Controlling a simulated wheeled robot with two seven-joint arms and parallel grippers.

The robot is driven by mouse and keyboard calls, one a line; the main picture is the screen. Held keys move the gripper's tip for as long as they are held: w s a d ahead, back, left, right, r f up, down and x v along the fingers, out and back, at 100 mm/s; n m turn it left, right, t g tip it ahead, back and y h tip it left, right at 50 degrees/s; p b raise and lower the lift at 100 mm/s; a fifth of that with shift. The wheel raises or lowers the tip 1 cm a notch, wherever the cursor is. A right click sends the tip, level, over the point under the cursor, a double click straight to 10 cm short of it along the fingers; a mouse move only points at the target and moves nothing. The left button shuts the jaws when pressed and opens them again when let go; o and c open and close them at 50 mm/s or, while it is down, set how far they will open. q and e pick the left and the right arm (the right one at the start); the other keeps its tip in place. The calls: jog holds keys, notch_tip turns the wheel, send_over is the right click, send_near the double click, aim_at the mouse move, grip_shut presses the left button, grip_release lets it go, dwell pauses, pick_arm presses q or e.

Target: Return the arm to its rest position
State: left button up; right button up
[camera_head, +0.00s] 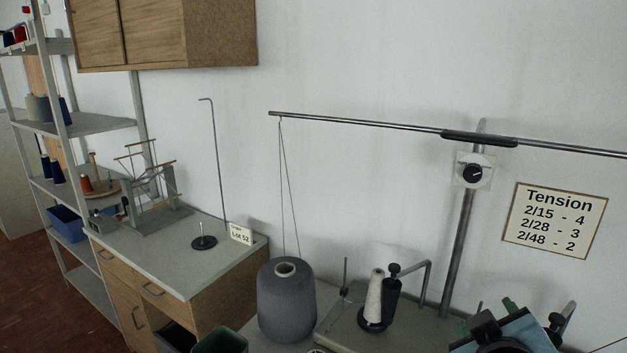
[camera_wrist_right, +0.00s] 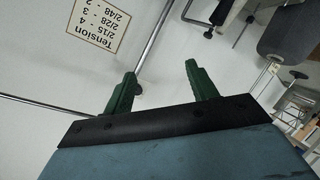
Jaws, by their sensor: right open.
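My right gripper (camera_head: 487,317) shows at the bottom right edge of the head view, with green fingers, a black mount and a teal body, partly cut off by the frame. In the right wrist view, my right gripper (camera_wrist_right: 160,72) has its two green fingers spread apart with nothing between them. My left gripper is not in view.
A grey yarn cone (camera_head: 286,300) stands left of my gripper. A metal post (camera_head: 458,240) holds a dial (camera_head: 472,173) and a long overhead rod (camera_head: 350,122). A tension sign (camera_head: 554,220) hangs at right.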

jog(key=s+a+f+m+g+y, duration=0.1)
jog(key=s+f+g+y, duration=0.15)
jog(key=s+f, duration=0.55)
jog(key=s+a+f+g+y, duration=0.1)
jog(key=s+f+g, duration=0.3)
jog(key=s+f, duration=0.35)
jog(key=s+a+f+m+g+y, duration=0.1)
jog(key=s+a+f+g+y, duration=0.15)
jog(key=s+f, duration=0.55)
notch_tip(320, 180, down, 32)
jog(key=g+b, duration=0.2)
jog(key=b, duration=0.6)
pick_arm(q)
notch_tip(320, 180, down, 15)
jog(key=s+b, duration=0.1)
jog(key=b, duration=0.6)
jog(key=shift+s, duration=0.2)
pick_arm(e)
jog(key=s+d+f, duration=0.2)
jog(key=s+f, duration=0.6)
jog(key=f, duration=0.3)
jog(key=s+d+f+g, duration=0.1)
jog(key=s+f, duration=0.7)
jog(key=f, duration=0.3)
jog(key=shift+s+d+f, duration=0.15)
jog(key=shift+s+d, duration=0.1)
jog(key=shift+d, duration=0.15)
